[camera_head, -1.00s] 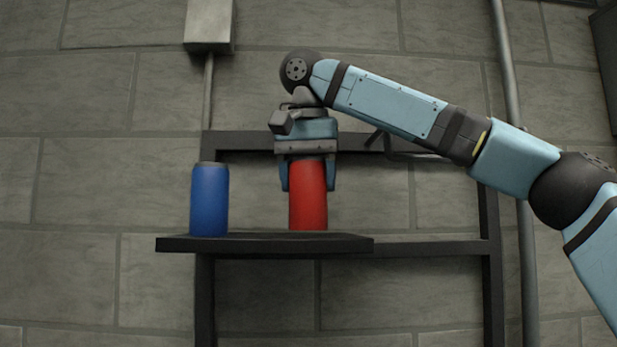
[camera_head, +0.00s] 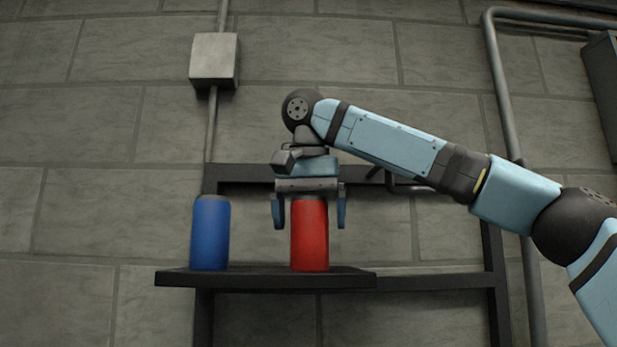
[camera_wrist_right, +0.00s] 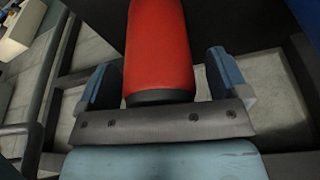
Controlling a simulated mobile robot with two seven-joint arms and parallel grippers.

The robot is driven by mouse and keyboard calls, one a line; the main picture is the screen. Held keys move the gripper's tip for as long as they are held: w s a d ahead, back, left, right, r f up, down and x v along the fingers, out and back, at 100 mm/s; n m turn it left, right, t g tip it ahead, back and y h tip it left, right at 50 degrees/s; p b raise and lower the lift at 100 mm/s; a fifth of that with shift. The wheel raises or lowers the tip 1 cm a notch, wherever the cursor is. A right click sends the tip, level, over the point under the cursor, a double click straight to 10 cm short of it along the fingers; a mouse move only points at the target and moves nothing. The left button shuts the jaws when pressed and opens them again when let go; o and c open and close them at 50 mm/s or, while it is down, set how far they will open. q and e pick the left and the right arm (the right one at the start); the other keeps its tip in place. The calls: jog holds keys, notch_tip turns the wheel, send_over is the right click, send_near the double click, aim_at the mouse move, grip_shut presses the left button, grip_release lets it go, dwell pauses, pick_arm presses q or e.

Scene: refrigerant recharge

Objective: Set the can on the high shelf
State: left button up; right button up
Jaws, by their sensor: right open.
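A red can (camera_head: 310,240) stands upright on the dark high shelf (camera_head: 260,281) in the head view. A blue can (camera_head: 210,235) stands upright to its left on the same shelf. My right gripper (camera_head: 309,222) is above the red can, pointing down, with its fingers apart on either side of the can's upper part. Gaps show between the fingers and the can. In the right wrist view, the red can (camera_wrist_right: 158,50) lies between the open fingers (camera_wrist_right: 158,82). My left gripper is not in view.
The shelf hangs on a dark metal frame (camera_head: 440,281) in front of a grey block wall. A grey box (camera_head: 214,60) and pipes (camera_head: 505,100) are on the wall. A clear gap of shelf lies between the two cans.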

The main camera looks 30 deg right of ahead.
jog(key=v, duration=1.3)
jog(key=shift+s+r, duration=0.2)
jog(key=shift+r, duration=0.05)
jog(key=shift+a, duration=0.15)
jog(key=shift+f, duration=0.1)
